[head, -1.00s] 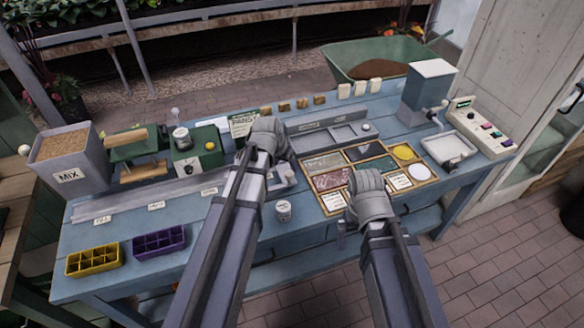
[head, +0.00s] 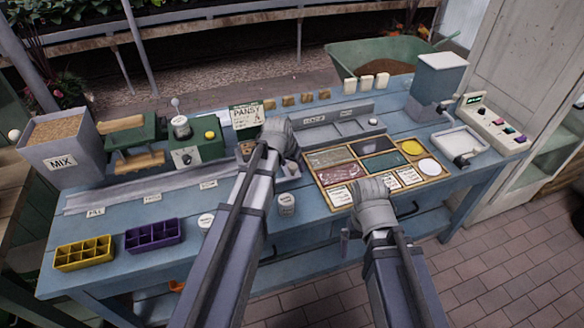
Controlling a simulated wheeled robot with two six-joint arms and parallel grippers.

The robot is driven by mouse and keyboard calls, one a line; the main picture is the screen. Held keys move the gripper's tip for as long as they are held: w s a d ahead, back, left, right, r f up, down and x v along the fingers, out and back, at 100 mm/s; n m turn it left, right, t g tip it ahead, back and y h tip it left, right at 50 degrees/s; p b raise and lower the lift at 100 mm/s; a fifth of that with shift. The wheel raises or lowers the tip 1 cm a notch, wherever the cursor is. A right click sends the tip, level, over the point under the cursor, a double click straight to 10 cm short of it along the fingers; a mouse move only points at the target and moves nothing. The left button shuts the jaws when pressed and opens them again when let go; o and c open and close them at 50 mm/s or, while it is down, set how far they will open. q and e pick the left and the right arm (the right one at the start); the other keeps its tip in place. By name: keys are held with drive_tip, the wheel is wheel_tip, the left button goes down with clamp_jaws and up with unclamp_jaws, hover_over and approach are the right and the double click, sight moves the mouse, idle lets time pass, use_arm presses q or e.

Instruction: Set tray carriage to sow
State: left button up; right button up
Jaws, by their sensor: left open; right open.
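A long grey rail (head: 130,199) runs along the bench's front left, with small white labels in front of it. The left label (head: 96,212) seems to read FILL; the middle label (head: 152,198) and right label (head: 208,184) are too small to read surely. I cannot clearly make out the tray carriage; a light grey part (head: 291,170) shows beside my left wrist, partly hidden. My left gripper (head: 277,130) is open, over the bench's middle near the pansy sign. My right gripper (head: 373,190) is open at the front edge of the seed-card tray (head: 337,196). Neither visibly holds anything.
Yellow (head: 84,252) and purple (head: 154,236) cell trays sit at the front left. A mix bin (head: 62,155), green machines (head: 194,150) and the pansy sign (head: 246,117) stand behind the rail. A control box (head: 494,124) is at right.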

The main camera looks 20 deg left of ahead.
use_arm(q)
clamp_jaws()
idle(0.5)
idle(0.8)
